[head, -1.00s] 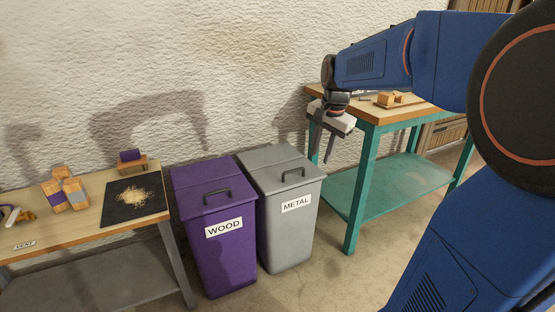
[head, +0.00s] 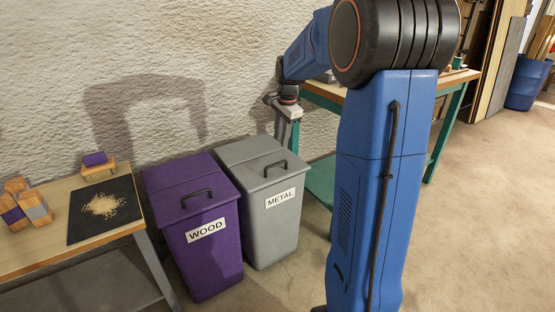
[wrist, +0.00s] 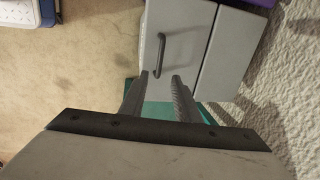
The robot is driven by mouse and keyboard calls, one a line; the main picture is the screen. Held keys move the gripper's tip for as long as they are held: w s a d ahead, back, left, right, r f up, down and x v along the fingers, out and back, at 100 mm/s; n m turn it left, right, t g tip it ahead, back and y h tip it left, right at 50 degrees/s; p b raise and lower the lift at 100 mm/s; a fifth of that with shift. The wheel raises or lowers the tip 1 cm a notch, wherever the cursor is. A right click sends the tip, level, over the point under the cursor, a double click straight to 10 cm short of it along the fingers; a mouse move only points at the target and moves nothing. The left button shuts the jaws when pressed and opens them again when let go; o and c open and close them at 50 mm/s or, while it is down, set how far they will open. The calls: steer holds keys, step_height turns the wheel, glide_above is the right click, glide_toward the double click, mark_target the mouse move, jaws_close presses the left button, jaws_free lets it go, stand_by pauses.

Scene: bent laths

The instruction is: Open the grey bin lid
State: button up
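The grey bin (head: 272,220) labelled METAL stands on the floor with its lid (head: 262,165) shut. A dark bar handle (head: 275,168) sits on the front part of the lid. In the wrist view the lid (wrist: 182,55) and its handle (wrist: 160,55) lie beyond the fingers. My gripper (wrist: 160,78) is open and empty, with a gap between its two fingers. It does not touch the handle. In the head view my gripper (head: 285,125) hangs behind and to the right of the bin, above lid height; its fingers are partly hard to make out.
A purple bin (head: 208,255) labelled WOOD stands close at the left of the grey bin. A workbench (head: 55,250) with blocks and a black mat is further left. A teal-framed bench (head: 321,180) stands right, partly behind my arm. Open floor (head: 470,200) lies at the right.

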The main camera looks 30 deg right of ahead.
mark_target(278, 163)
steer(key=f, duration=0.3)
steer(key=w+f, duration=0.1)
steer(key=f, duration=0.3)
steer(key=w+f, duration=0.1)
steer(key=f, duration=0.3)
steer(key=shift+w, duration=0.1)
jaws_close()
